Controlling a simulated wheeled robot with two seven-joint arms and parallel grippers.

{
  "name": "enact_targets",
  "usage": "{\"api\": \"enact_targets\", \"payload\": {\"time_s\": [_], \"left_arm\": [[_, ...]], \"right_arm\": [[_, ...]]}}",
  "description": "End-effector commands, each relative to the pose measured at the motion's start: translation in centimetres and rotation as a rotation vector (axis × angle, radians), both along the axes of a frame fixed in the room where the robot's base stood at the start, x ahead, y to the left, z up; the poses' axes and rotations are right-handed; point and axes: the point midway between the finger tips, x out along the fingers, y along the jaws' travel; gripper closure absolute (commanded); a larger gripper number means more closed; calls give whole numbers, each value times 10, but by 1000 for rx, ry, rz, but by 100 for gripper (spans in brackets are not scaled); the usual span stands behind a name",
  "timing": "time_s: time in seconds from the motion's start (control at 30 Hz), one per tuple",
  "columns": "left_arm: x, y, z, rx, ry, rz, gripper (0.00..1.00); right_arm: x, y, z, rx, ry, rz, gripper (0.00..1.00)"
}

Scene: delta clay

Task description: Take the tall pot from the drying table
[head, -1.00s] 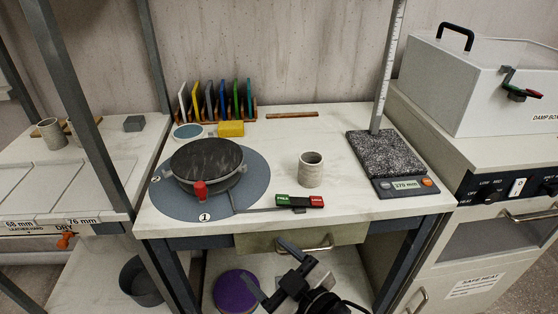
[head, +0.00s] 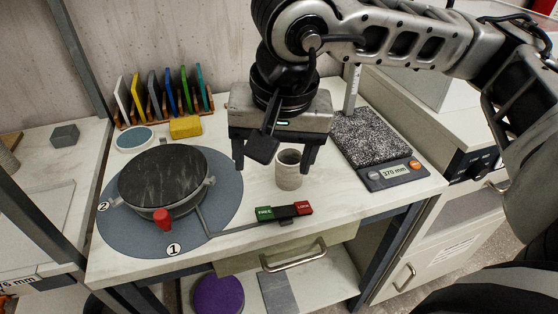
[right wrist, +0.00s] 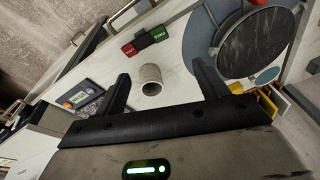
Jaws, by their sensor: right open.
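A grey speckled, open-topped pot (head: 289,171) stands upright on the middle worktable. It also shows in the right wrist view (right wrist: 150,80). My right gripper (head: 274,167) is open above the worktable, fingers pointing down. In the right wrist view the pot appears between the open fingers (right wrist: 161,76), beyond their tips; no contact is visible. The drying table (head: 45,195) is at the left, partly cut off and behind a grey post. Part of a pot (head: 7,161) shows there at the left picture edge. My left gripper is not in view.
On the worktable are a dark turntable wheel (head: 163,181) with a red knob, a green and red switch (head: 284,212), a scale (head: 390,173) and a rack of coloured tools (head: 160,97). A grey block (head: 65,135) is on the drying table.

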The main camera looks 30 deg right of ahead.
Motion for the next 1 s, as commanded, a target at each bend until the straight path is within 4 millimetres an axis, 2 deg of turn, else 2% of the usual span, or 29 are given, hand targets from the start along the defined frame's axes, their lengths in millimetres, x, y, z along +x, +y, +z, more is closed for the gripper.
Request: {"api": "enact_targets", "payload": {"time_s": [0.03,0.1,0.23,0.63,1.0], "left_arm": [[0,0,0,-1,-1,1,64],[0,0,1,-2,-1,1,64],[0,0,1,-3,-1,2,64],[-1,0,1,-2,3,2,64],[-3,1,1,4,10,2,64]], "right_arm": [[7,-17,11,-70,-57,-6,27],[13,-33,21,-141,-102,-12,27],[19,-47,22,-197,-133,-20,27],[45,-63,-51,-198,-130,-20,27],[59,-72,-79,-197,-132,-21,27]]}}
